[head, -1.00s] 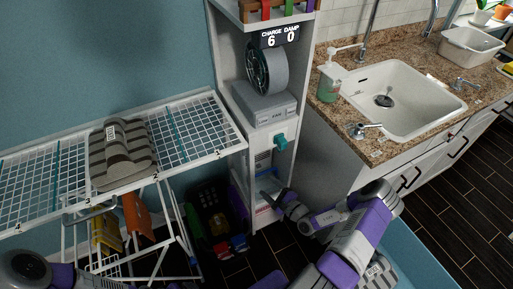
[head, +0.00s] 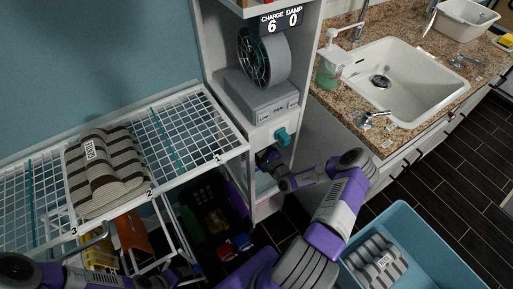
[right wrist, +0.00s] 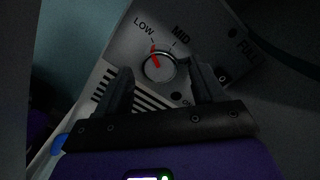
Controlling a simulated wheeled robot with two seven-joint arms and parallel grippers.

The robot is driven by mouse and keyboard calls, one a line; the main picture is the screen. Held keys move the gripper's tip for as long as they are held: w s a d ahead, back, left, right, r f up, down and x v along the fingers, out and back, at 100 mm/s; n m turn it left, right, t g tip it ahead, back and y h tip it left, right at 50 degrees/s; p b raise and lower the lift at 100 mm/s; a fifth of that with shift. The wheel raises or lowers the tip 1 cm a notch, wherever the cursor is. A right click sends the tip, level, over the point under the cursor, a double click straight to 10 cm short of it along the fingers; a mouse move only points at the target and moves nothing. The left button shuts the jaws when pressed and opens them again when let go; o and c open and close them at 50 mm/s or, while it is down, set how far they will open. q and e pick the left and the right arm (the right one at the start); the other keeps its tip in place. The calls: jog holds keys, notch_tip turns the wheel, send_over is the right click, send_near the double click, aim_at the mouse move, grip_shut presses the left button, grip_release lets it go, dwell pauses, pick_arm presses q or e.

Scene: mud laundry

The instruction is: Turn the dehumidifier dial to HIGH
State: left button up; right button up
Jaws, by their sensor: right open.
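In the right wrist view the dial (right wrist: 160,66) is a round pale knob with a red pointer mark on a light panel (right wrist: 200,35). The pointer leans up and left, toward the LOW print; MID is printed to the right. No HIGH print shows. My right gripper (right wrist: 163,84) is open, its fingers on the lower left and right of the dial; contact cannot be told. In the head view my right gripper (head: 268,158) reaches into the lower cabinet opening and hides the dial. My left gripper (head: 168,277) is low at the bottom left, its jaws unclear.
The fan unit (head: 262,100) sits above. The wire rack (head: 190,140) with a striped towel (head: 105,165) is left. A blue tub (head: 420,235) stands lower right.

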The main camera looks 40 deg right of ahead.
jog(key=shift+w, duration=0.3)
jog(key=c, duration=1.1)
jog(key=shift+o, duration=0.2)
jog(key=shift+a+m+h+p, duration=0.2)
jog(key=shift+m+p, duration=0.95)
jog(key=shift+m, duration=3)
jog(key=shift+a+m+h+p, duration=0.1)
jog(key=shift+m+h+p, duration=0.65)
jog(key=shift+m, duration=3.45)
jog(key=shift+a+m+y+p, duration=0.15)
jog(key=shift+m+p, duration=1.4)
jog(key=shift+m, duration=2.6)
